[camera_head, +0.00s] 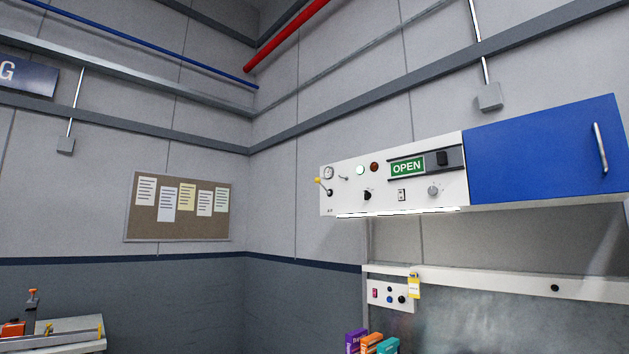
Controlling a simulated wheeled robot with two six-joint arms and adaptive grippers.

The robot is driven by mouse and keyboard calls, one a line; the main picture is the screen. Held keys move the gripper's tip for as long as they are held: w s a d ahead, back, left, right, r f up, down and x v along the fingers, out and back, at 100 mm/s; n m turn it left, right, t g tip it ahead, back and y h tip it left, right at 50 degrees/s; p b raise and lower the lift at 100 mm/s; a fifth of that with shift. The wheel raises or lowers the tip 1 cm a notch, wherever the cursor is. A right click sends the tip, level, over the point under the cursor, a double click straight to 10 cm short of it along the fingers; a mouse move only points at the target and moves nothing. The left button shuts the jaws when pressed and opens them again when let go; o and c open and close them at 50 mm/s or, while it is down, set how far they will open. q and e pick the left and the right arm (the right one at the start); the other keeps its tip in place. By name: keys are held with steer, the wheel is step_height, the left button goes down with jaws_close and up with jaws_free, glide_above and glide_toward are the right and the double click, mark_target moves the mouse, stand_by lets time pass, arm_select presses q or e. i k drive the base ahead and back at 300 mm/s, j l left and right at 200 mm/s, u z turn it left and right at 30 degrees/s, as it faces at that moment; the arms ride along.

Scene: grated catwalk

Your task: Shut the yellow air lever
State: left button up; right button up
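A small yellow lever (321,183) sticks out at the left end of a white control panel (345,200), mounted high on the wall right of centre. It slants up to the left from a dark pivot. A round gauge (328,171) sits just above it, and a tiny unreadable label is below. Neither of my grippers is in view.
The panel carries lamps, knobs and a green OPEN sign (407,167). A blue cabinet (545,150) adjoins it on the right. Below are a small switch box (390,296) with a yellow tag (414,286) and several coloured boxes (371,343). A bench (70,325) stands lower left.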

mark_target(317, 180)
steer(key=i+j+u, duration=0.3)
steer(key=i, duration=0.25)
steer(key=i+j+u, duration=0.35)
steer(key=i, duration=0.25)
steer(key=i+u, duration=0.3)
steer(key=i, duration=0.3)
steer(key=i+z, duration=0.3)
steer(key=i, duration=0.2)
steer(key=i+j+z, duration=0.65)
steer(key=i, duration=0.25)
steer(key=i+l, duration=0.05)
steer(key=l, duration=0.05)
